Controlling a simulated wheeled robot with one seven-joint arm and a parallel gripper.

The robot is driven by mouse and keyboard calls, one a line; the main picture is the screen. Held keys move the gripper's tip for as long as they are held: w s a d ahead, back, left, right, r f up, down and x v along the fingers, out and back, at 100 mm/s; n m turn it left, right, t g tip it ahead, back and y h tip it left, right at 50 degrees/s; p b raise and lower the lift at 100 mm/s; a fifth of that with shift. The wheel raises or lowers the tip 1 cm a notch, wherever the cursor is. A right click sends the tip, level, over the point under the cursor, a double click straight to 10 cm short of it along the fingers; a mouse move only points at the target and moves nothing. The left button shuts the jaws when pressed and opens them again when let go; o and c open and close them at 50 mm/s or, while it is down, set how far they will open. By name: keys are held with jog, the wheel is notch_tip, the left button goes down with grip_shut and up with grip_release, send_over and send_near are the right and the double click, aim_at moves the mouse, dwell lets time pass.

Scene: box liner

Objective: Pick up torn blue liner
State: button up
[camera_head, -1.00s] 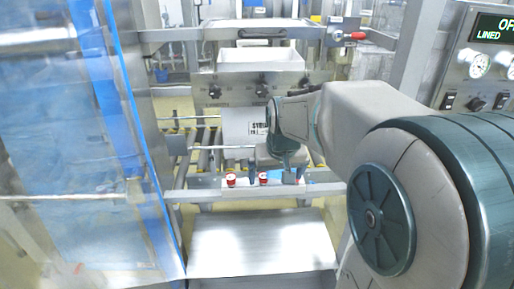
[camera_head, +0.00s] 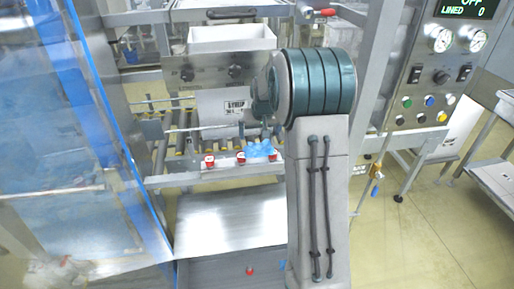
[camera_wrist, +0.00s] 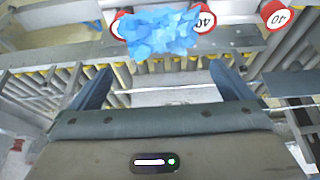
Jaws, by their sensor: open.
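The torn blue liner is a crumpled bright blue piece (camera_head: 260,149) on the rail at the front of the machine, beside red-capped items. In the wrist view the liner (camera_wrist: 158,32) lies at the top centre, partly over two red-rimmed white discs. My gripper (camera_wrist: 162,80) is open, its two dark blue fingers apart with nothing between them. The liner appears beyond the fingertips, apart from them. In the head view my arm hides most of the gripper, so its fingers are hard to make out there.
Red-rimmed discs (camera_wrist: 275,14) marked 40 sit on the rail next to the liner. A blue-edged clear panel (camera_head: 100,110) stands at left, and a control panel (camera_head: 432,75) at right.

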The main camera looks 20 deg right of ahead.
aim_at(257, 142)
jog(key=shift+a+p+x, duration=0.15)
jog(key=shift+p+x, duration=0.3)
jog(key=shift+x, duration=1.4)
jog(key=shift+a+p+x, duration=0.1)
jog(key=shift+p+x, duration=0.3)
jog(key=shift+x, duration=1.5)
jog(key=c, duration=0.9)
